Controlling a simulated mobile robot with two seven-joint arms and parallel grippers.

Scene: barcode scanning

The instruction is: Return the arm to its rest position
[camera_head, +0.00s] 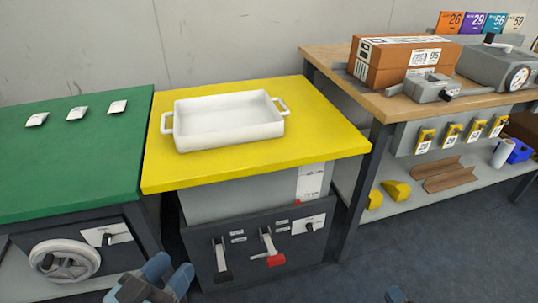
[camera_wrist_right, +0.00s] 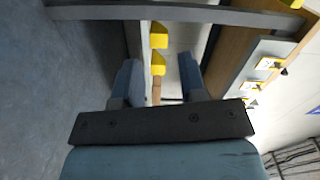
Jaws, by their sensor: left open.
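My left gripper (camera_head: 168,276) shows at the bottom edge of the head view, low in front of the dark cabinet. Its blue fingers are apart, with nothing seen between them. My right gripper (camera_wrist_right: 160,78) shows in the right wrist view with its two blue fingers apart and nothing held between them. Only a small blue tip of it shows at the bottom edge of the head view (camera_head: 396,295). The rest of both arms is out of the head view.
A white two-handled tray (camera_head: 228,137) stands empty on the yellow table (camera_head: 310,140). The green table (camera_head: 70,165) is at left. The wooden bench (camera_head: 400,103) at right holds a brown box (camera_head: 385,70) and grey devices. Open floor (camera_head: 420,255) lies in front.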

